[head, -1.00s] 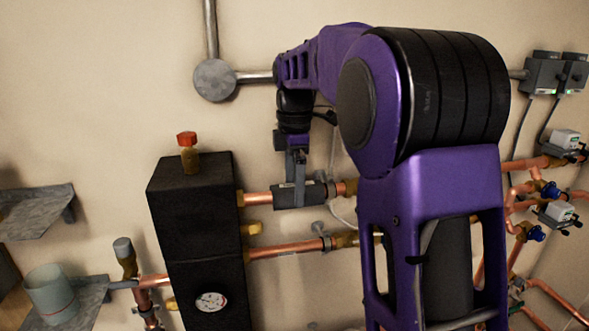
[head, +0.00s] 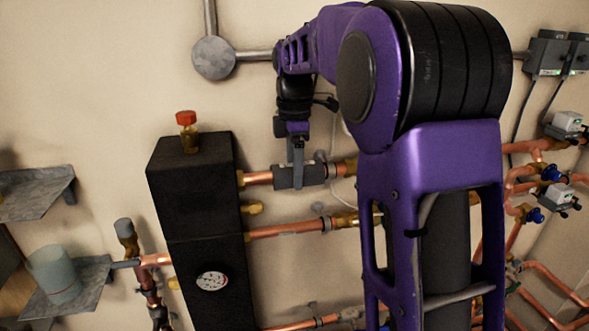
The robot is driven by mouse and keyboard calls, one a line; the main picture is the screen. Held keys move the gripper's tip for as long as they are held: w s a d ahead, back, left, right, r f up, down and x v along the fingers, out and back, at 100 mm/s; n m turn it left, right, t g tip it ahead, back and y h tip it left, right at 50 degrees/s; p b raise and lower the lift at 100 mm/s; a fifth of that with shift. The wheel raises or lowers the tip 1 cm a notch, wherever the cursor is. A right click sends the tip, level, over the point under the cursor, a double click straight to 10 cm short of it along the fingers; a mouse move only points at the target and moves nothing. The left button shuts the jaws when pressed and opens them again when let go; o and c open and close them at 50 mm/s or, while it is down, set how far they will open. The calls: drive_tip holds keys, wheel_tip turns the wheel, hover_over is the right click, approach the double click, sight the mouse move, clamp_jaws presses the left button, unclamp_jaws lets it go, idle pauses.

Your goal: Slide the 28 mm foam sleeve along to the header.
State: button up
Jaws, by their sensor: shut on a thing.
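The foam sleeve (head: 312,176) is a short dark grey cylinder around the upper copper pipe. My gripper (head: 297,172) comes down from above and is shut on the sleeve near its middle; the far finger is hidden. The header appears to be the tall black insulated block (head: 190,210) to the left. A short length of bare copper pipe (head: 258,178) and a brass fitting show between the block and the sleeve's left end, so the two are apart.
A second copper pipe (head: 285,230) runs below the sleeve. A red-capped brass fitting (head: 187,130) tops the block, and a gauge (head: 211,281) is on its front. Grey shelves, one with a cup (head: 54,273), are at left. Valves and pipes (head: 540,195) crowd the right.

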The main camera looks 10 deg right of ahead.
sight(270, 172)
drive_tip(key=shift+a+p, duration=0.6)
drive_tip(key=shift+a, duration=2.05)
drive_tip(key=o, duration=1.4)
drive_tip(key=shift+r, duration=0.15)
